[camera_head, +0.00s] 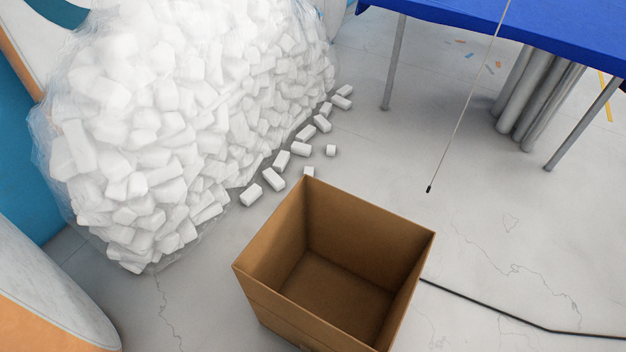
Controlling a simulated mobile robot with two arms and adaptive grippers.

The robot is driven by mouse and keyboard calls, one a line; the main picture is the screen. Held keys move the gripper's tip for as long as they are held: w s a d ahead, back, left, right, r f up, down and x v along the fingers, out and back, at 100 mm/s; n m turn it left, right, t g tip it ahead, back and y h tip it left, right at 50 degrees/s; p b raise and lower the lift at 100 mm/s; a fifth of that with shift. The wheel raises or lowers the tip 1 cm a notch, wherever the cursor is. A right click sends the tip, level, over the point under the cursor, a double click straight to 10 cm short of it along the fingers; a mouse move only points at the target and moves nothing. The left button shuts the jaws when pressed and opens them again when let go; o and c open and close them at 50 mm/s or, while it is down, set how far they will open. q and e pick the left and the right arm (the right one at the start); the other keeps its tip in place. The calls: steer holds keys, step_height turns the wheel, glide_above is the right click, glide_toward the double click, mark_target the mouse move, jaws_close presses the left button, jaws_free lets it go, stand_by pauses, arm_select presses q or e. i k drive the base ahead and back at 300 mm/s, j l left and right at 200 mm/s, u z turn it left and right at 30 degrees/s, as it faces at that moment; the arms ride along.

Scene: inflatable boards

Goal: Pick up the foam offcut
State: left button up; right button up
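Several white foam offcuts lie loose on the grey floor beside a large clear bag (190,110) packed with similar white foam pieces. Another foam offcut (331,150) lies a little apart on the right of the group. A further foam offcut (308,172) sits just behind the box's back corner, partly hidden by it. I cannot tell which single piece the task means. Neither of my grippers is in view.
An open, empty-looking cardboard box (270,248) stands in front. A blue-topped table (480,18) with metal legs is at the upper right, with grey tubes (537,95) under it. A thin rod (468,98) hangs down. A black cable (490,309) crosses the floor, otherwise clear at right.

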mark_target(309, 170)
steer(key=k+l, duration=0.25)
steer(key=l, duration=0.2)
steer(key=k+l+u, duration=0.15)
steer(key=l, duration=0.3)
steer(key=k+l, duration=0.3)
steer(key=l, duration=0.15)
steer(key=i+l+u, duration=0.1)
steer(key=l, duration=0.3)
steer(key=i+l+u, duration=0.1)
steer(key=l, duration=0.3)
steer(key=i+l+u, duration=0.1)
steer(key=l, duration=0.35)
steer(key=i+l+u, duration=0.1)
steer(key=l, duration=0.35)
steer(key=i+l, duration=0.25)
steer(key=i+l+u, duration=0.15)
steer(key=l, duration=0.3)
steer(key=i+l, duration=0.25)
steer(key=i+l+u, duration=0.15)
steer(key=l, duration=0.35)
steer(key=i+l, duration=0.25)
steer(key=l, duration=0.15)
steer(key=i+l+u, duration=0.15)
steer(key=l, duration=0.25)
steer(key=i+l+u, duration=0.2)
steer(key=i+l, duration=0.15)
steer(key=i, duration=0.3)
steer(key=i+l+u, duration=0.15)
steer(key=i+l, duration=0.3)
steer(key=i, duration=0.15)
